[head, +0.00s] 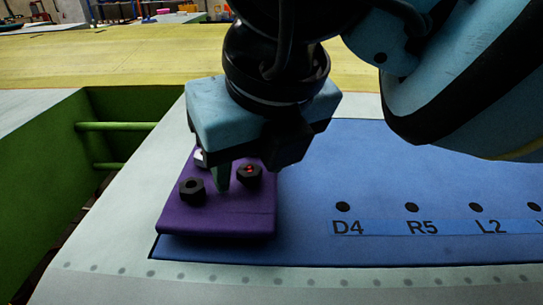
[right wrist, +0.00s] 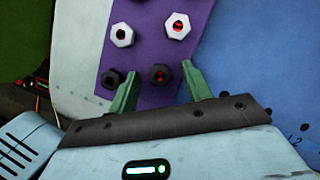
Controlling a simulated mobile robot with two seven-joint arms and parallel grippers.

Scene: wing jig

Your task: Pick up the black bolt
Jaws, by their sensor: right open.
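A black hex bolt with a red mark in its middle (head: 249,173) stands on a purple block (head: 217,222) at the left end of the blue panel. A second black bolt (head: 191,190) stands to its left. In the right wrist view, my open right gripper (right wrist: 160,70) has its green fingers on either side of the red-marked black bolt (right wrist: 158,75). The other black bolt (right wrist: 110,78) lies just outside the left finger. Whether the fingers touch the bolt cannot be told. In the head view, one finger shows between the two black bolts. My left gripper is not in view.
Two silver bolts, one left (right wrist: 122,35) and one right (right wrist: 178,26), stand on the same block beyond the fingers. The blue panel (head: 400,180) has labelled holes. A green-walled opening (head: 40,170) lies to the left.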

